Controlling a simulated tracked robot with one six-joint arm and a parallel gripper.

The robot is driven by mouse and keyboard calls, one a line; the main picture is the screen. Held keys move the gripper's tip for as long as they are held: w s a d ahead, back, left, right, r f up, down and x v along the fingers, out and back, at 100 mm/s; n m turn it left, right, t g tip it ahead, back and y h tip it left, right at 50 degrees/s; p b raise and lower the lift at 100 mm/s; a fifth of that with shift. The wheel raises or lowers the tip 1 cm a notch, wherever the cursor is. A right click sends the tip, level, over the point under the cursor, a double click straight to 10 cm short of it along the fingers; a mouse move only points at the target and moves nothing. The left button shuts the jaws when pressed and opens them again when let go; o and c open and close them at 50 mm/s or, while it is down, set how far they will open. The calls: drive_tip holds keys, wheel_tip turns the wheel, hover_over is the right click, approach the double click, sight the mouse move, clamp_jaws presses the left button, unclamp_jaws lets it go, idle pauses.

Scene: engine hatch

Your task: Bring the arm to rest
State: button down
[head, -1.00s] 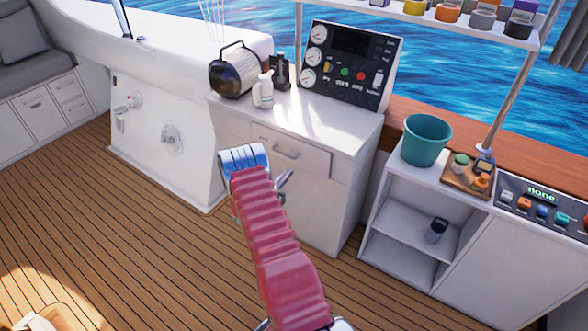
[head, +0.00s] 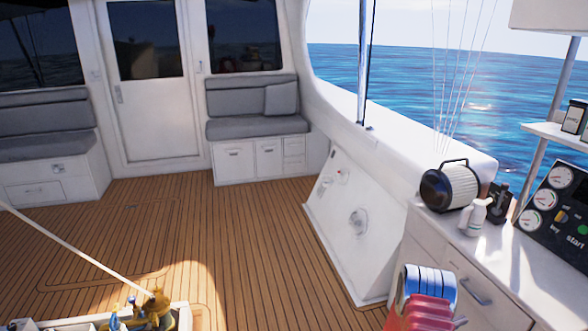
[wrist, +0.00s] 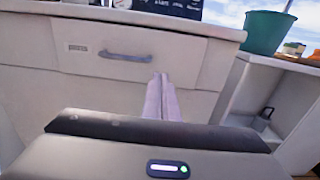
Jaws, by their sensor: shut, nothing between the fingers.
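My gripper (wrist: 160,98) is shut and empty in the wrist view, its two pale fingers together and pointing forward. It is in front of a white cabinet drawer (wrist: 185,55) with a grey handle (wrist: 125,55). The fingertips appear just below and right of the handle; I cannot tell the exact gap. In the head view my red-sleeved arm is at the lower right, in front of the white cabinet, and the fingers are not clearly visible there. The drawer looks closed.
An open engine hatch (head: 185,315) with brass and blue parts inside is at the lower left. A teal bucket (wrist: 268,32) is at the right. The wooden deck (head: 255,240) between is clear.

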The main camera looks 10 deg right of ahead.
drive_tip(key=s+a+f+m+g+y, duration=0.25)
drive_tip(key=s+f+m+g, duration=0.2)
drive_tip(key=s, duration=0.55)
drive_tip(key=s+a+r+m+g+y, duration=0.4)
drive_tip(key=s+r, duration=0.1)
drive_tip(key=s+a+r+m+t+y, duration=0.2)
drive_tip(key=a+r+m+t+y, duration=0.1)
drive_tip(key=a+r, duration=0.9)
drive_tip(key=s+a+r+m+t+y, duration=0.3)
drive_tip(key=a+r+m+t+y, duration=0.1)
drive_tip(key=a+r, duration=0.9)
drive_tip(key=s+a+r+m+t+y, duration=0.2)
drive_tip(key=a+r+m+t+y, duration=0.1)
drive_tip(key=a+r, duration=1)
drive_tip(key=a+t+y, duration=0.1)
drive_tip(key=a+t, duration=0.1)
drive_tip(key=a, duration=0.2)
drive_tip(key=shift+s+a, duration=0.15)
drive_tip(key=shift+a, duration=0.2)
drive_tip(key=shift+r+m+y, duration=0.1)
drive_tip(key=shift+m+y, duration=0.15)
